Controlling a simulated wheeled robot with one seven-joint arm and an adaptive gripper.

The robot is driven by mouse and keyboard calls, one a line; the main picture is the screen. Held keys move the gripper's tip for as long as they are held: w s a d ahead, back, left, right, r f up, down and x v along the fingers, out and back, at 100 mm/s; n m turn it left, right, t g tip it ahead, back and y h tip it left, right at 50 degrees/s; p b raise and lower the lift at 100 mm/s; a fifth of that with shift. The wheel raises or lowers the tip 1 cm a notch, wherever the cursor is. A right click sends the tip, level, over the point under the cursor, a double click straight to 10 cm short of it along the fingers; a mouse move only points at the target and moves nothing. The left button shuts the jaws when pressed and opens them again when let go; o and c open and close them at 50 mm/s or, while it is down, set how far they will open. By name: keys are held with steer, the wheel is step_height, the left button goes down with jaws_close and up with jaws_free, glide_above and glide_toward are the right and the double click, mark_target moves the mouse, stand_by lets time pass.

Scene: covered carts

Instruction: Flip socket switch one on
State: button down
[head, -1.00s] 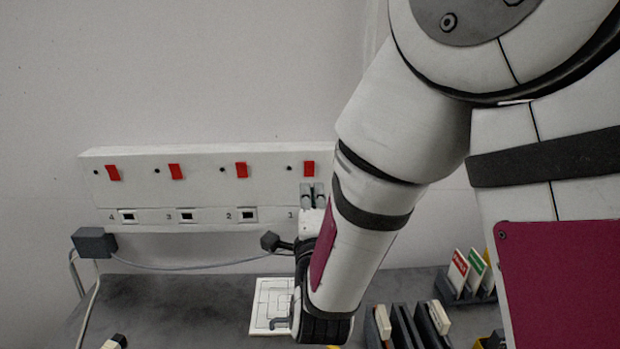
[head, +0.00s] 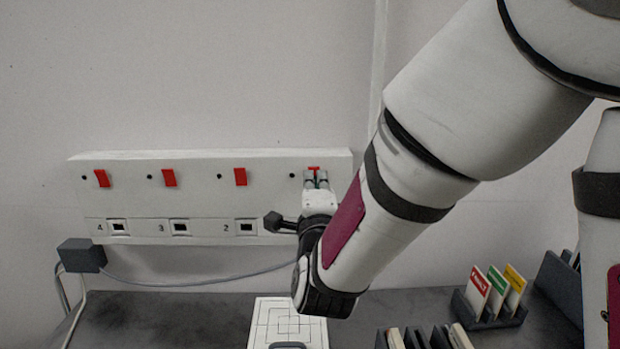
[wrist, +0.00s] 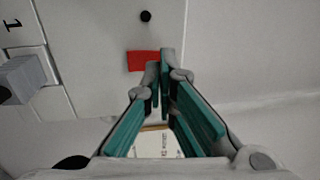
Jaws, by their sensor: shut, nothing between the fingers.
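The white socket strip (head: 200,200) is on the wall, with a row of red switches. Socket switch one (head: 313,169) is the rightmost red switch, partly hidden by my fingers in the head view. It also shows in the wrist view as a red block (wrist: 142,61) below a black dot, near the printed 1. My gripper (head: 316,180) is shut and empty, in front of this switch. In the wrist view, my fingertips (wrist: 161,72) overlap the switch's right end. I cannot tell whether they touch it, nor which way it is tilted.
A dark plug (head: 274,222) with a cable sits by socket one. A grey box (head: 81,255) with cables is at the strip's lower left. A white patterned board (head: 270,318), a rack with coloured cards (head: 490,305) and dark holders stand on the table below.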

steer(key=shift+w+r, duration=0.1)
steer(key=shift+w, duration=0.5)
